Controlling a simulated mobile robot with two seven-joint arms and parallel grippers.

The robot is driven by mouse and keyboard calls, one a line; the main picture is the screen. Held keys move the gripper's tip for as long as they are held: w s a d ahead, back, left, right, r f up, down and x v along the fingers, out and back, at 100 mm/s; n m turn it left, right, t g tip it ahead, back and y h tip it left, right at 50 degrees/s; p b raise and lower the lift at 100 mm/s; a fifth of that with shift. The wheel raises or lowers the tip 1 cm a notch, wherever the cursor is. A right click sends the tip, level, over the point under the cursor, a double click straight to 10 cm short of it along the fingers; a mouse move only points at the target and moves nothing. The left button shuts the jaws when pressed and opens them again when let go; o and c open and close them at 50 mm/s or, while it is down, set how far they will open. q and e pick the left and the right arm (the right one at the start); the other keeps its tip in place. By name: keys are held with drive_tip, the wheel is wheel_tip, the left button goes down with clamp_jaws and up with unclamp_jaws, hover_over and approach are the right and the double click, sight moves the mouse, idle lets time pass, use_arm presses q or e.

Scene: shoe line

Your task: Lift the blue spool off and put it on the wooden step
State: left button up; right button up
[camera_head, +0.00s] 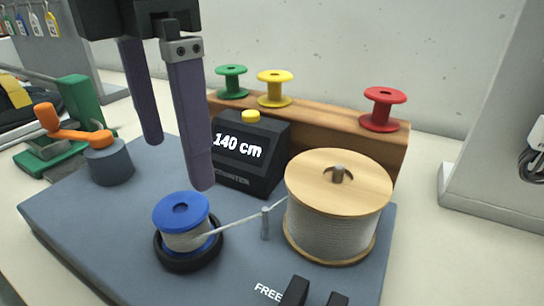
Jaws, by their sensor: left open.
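The blue spool (181,214), wound with pale cord, sits upright in a black round holder (188,262) on the grey-blue board. A cord runs from it past a small metal post (266,223) to the large wooden reel (338,180). The wooden step (304,121) stands behind, with green (231,82), yellow (275,88) and red (382,108) spools on it. My left gripper (178,166) is open and empty, pointing down above and behind the blue spool, apart from it. My right gripper is out of view.
A black counter (250,150) reading 140 cm, with a yellow button, stands between the blue spool and the step. An orange-handled crank (75,134) is at the left. The step has free room between the yellow and red spools.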

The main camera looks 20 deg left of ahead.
sight(181, 208)
use_arm(q)
wheel_tip(181, 208, down, 4)
drive_tip(key=shift+s+r, duration=0.1)
drive_tip(key=shift+r, duration=0.1)
drive_tip(key=f, duration=0.5)
drive_tip(key=shift+s+a+f, duration=0.1)
drive_tip(key=shift+a+f, duration=0.05)
drive_tip(key=shift+a, duration=0.2)
clamp_jaws()
idle(0.3)
